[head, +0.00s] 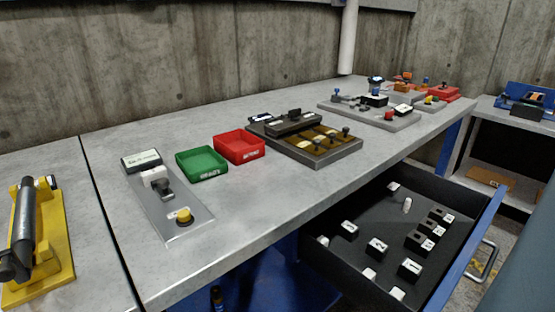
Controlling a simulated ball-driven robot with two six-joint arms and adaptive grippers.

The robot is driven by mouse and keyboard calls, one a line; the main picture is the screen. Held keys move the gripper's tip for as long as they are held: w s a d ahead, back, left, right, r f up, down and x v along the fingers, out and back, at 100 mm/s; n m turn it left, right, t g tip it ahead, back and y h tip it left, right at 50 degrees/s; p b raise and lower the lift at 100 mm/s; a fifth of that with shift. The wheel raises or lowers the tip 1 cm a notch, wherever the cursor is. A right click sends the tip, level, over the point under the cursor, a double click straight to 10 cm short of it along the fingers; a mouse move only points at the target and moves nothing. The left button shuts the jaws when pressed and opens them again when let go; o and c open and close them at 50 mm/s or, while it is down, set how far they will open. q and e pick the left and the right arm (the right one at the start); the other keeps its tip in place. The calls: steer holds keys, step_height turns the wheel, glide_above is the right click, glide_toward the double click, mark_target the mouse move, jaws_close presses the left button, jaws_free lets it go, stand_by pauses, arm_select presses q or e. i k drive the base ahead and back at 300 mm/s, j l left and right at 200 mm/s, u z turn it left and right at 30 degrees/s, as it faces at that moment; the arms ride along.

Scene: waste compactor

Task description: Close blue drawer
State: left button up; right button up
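The blue drawer (460,252) is under the grey workbench at the lower right of the head view. It is pulled well out, with its dark inside showing. Several small black and white blocks lie on its floor. Its blue front panel faces right and carries a metal bar handle (486,262). Neither gripper shows in the head view. The lower edge of the picture cuts off the drawer's near corner.
The workbench top (300,205) holds a green tray (202,163), a red tray (239,147), a switch panel (168,200) and a brown board (312,142). A yellow device (40,240) stands at the left. A shelf (500,160) stands right of the drawer.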

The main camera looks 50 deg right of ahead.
mark_target(380, 216)
steer(key=z, duration=2.95)
